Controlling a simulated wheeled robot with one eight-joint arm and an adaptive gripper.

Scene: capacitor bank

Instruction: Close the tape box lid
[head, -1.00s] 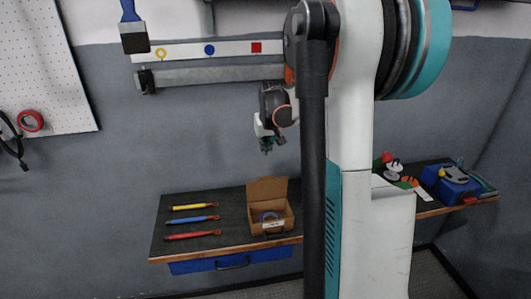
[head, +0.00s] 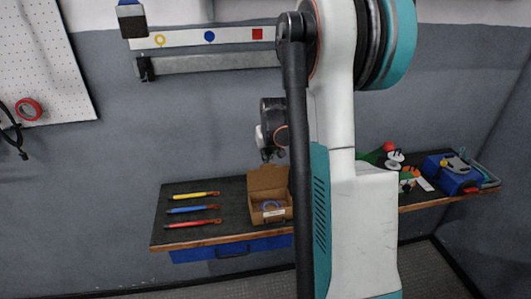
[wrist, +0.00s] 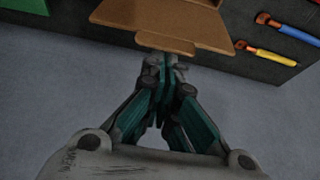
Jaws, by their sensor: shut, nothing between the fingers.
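The tape box (head: 271,214) is an open brown cardboard box on the dark bench, with a bluish ring-shaped roll inside. Its lid (head: 267,178) stands up at the back, on the wall side. My gripper (head: 268,157) is shut and empty, just above the lid's upper edge in the head view. In the wrist view the lid (wrist: 165,15) fills the top middle, and my shut fingertips (wrist: 165,60) overlap its narrow end flap (wrist: 165,43). I cannot tell whether they touch it. The box interior is hidden there.
Yellow, blue and red tools (head: 193,209) lie left of the box. A blue drawer (head: 232,249) hangs under the bench (head: 170,237). My arm covers the bench right of the box. Beyond it are small parts and a blue box (head: 452,175). The wall is close behind.

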